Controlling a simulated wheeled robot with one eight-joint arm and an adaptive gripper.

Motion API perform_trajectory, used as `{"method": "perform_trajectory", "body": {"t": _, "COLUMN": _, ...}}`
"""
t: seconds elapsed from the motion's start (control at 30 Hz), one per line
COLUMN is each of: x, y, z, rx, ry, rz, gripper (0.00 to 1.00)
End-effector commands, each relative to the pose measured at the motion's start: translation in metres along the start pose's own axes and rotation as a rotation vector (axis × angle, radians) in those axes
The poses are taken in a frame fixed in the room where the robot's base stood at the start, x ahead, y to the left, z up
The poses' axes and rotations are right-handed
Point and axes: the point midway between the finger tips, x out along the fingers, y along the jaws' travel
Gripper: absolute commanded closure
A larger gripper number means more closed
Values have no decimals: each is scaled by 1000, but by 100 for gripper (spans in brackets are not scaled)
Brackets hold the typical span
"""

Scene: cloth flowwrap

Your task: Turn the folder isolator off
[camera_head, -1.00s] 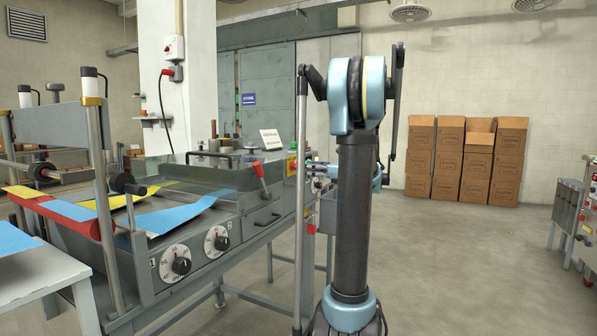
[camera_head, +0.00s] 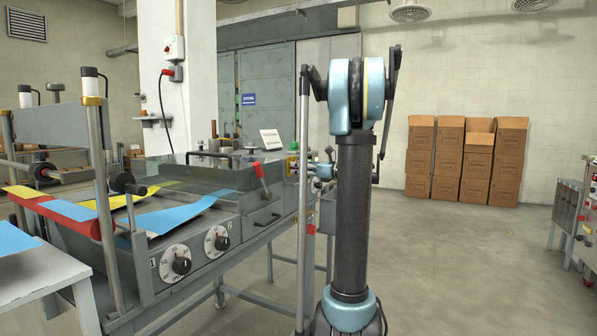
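A small yellow switch plate (camera_head: 292,166), which looks like the folder isolator, is on the right end of the grey folding machine (camera_head: 262,217). It is small, and I cannot read its handle position. My gripper (camera_head: 309,172) is just to the right of the plate, at about the same height.
Two white dials (camera_head: 176,263) are on the machine's front. A red-handled lever (camera_head: 262,178) and a small white sign (camera_head: 271,139) are near its right end. Cardboard boxes (camera_head: 463,160) stand at the back wall.

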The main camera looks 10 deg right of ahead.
Motion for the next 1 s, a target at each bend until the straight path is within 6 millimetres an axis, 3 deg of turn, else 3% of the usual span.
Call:
{"method": "perform_trajectory", "body": {"t": 0.47, "x": 1, "y": -2, "z": 1, "rx": -111, "ry": 0, "rz": -4, "gripper": 93}}
{"method": "perform_trajectory", "body": {"t": 1.0, "x": 0, "y": -5, "z": 1, "rx": -592, "ry": 1, "rz": -7, "gripper": 93}}
